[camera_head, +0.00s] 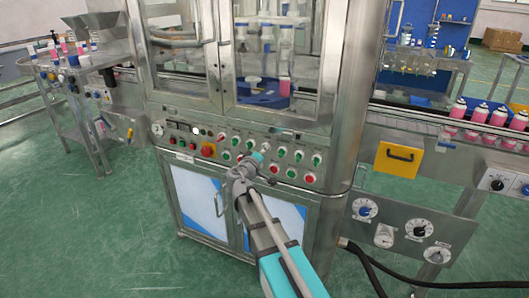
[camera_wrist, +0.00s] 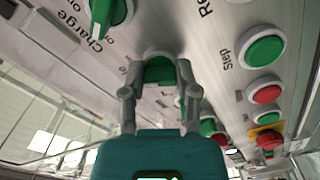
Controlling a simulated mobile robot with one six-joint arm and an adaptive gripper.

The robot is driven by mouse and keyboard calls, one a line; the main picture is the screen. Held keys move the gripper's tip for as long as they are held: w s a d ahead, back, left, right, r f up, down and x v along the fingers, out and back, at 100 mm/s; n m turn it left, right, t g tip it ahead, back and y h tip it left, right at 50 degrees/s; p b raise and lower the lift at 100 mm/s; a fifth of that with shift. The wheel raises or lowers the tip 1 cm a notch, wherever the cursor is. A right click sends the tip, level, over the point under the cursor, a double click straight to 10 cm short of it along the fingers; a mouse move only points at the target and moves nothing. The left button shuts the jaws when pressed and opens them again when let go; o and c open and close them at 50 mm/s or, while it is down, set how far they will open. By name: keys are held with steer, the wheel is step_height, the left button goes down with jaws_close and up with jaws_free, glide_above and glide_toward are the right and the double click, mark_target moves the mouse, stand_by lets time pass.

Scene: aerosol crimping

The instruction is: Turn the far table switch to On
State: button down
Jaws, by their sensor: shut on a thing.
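My gripper (camera_head: 253,162) is at the control panel (camera_head: 228,168) of the steel machine. In the wrist view, the two fingers of my gripper (camera_wrist: 160,72) are closed on a round green switch knob (camera_wrist: 158,68) in a pale collar. The fingers and gripper body hide part of the knob, so its turned position and its own label cannot be read. In the head view my arm hides this knob. A green switch labelled "Charge" (camera_wrist: 108,14) is at the upper left of the wrist view.
Other panel controls are close by: a green button labelled "Step" (camera_wrist: 264,47), a red button (camera_wrist: 266,94) and a red emergency stop on yellow (camera_head: 207,150). Glass doors (camera_head: 270,60) are above the panel. A conveyor with pink cans (camera_head: 478,115) is at the right. Green floor is open at the left.

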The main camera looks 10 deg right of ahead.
steer(key=shift+s, duration=0.1)
steer(key=shift+c, duration=1.8)
jaws_free()
steer(key=v, duration=1.2)
